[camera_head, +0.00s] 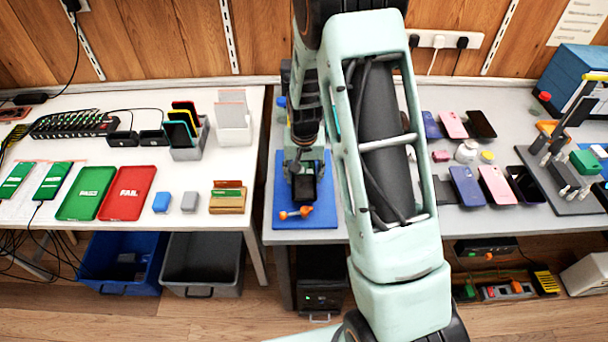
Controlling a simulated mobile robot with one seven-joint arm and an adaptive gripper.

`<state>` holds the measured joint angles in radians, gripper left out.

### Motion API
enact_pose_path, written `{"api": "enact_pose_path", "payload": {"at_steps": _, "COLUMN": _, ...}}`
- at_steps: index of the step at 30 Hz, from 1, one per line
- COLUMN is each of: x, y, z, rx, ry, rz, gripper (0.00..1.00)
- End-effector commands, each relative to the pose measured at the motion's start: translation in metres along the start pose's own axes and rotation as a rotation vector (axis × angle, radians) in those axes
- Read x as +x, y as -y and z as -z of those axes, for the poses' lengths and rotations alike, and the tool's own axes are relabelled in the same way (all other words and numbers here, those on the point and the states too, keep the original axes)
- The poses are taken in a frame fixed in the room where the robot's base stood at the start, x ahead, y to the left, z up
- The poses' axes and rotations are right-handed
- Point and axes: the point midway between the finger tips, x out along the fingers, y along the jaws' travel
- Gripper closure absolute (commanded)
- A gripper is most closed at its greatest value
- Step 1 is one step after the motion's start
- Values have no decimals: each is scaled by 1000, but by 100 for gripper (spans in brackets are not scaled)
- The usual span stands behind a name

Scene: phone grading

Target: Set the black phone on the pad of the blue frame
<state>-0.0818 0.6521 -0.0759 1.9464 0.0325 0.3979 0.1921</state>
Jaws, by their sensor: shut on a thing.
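My gripper (303,168) points down over the left end of the right-hand bench, partly hidden by my own arm. It is shut on the black phone (304,190), whose lower part shows below the fingers. The pad itself is hidden behind the gripper and phone.
My arm covers the middle of the right bench (470,224). Several phones (467,186) lie to its right, near a dark stand (560,180) and blue box (575,75). The left table (150,160) holds a green tray (87,192) and red FAIL tray (128,192). A gap separates both tables.

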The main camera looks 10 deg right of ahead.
Motion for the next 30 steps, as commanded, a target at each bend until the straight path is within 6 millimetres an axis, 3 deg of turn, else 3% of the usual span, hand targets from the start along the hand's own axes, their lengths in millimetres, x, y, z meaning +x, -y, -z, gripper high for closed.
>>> {"api": "enact_pose_path", "payload": {"at_steps": 9, "x": 0, "y": 0, "z": 0, "rx": 0, "ry": 0, "rz": 0, "gripper": 78}}
{"api": "enact_pose_path", "payload": {"at_steps": 10, "x": 0, "y": 0, "z": 0, "rx": 0, "ry": 0, "rz": 0, "gripper": 49}}
{"api": "enact_pose_path", "payload": {"at_steps": 15, "x": 0, "y": 0, "z": 0, "rx": 0, "ry": 0, "rz": 0, "gripper": 30}}
{"api": "enact_pose_path", "payload": {"at_steps": 21, "x": 0, "y": 0, "z": 0, "rx": 0, "ry": 0, "rz": 0, "gripper": 30}}
{"api": "enact_pose_path", "payload": {"at_steps": 25, "x": 0, "y": 0, "z": 0, "rx": 0, "ry": 1, "rz": 0, "gripper": 16}}
{"api": "enact_pose_path", "payload": {"at_steps": 30, "x": 0, "y": 0, "z": 0, "rx": 0, "ry": 1, "rz": 0, "gripper": 15}}
